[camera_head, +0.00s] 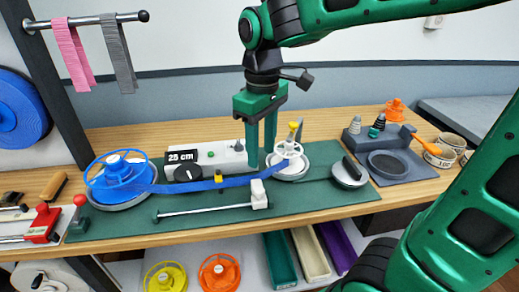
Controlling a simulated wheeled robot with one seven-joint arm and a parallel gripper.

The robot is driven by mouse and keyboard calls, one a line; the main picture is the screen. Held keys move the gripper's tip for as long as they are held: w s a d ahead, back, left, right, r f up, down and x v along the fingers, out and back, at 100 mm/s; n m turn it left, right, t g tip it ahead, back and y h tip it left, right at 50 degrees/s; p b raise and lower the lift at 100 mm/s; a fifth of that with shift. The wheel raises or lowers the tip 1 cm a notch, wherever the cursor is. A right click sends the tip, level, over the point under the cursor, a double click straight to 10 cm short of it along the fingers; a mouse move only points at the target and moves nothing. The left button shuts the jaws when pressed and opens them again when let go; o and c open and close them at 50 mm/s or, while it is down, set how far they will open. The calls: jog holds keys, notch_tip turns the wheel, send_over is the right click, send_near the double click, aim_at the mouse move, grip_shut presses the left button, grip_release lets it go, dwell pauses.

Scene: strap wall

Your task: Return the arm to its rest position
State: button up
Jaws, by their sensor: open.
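My gripper (261,160) hangs from my green arm over the bench, its two fingers pointing down. The fingers are apart, with nothing seen between them. They stand behind the blue strap (225,184) and just left of a small white spool (289,151) with a yellow knob. The strap runs from a large blue reel (120,178) on the left to the spool side on the right. A white device (212,160) with a "25 cm" display stands left of the fingers. Whether the fingertips touch anything is hidden.
A green mat (290,208) covers the middle of the wooden bench. A grey stand (388,163) with small cones and an orange tool is at right. A rod with a white slider (259,194) lies in front. Pink and grey straps (72,52) hang upper left. Reels and bins fill the lower shelf.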

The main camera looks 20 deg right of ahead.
jog(key=s+d+f+m, duration=0.3)
jog(key=s+d+m, duration=0.3)
jog(key=s+d, duration=0.2)
jog(key=s+d+f+m, duration=0.4)
jog(key=s+d+m, duration=0.3)
jog(key=d, duration=0.5)
jog(key=shift+s+f, duration=0.2)
jog(key=shift+s, duration=1)
jog(key=shift+d, duration=0.1)
jog(key=shift+w+f, duration=0.25)
jog(key=shift+w, duration=0.4)
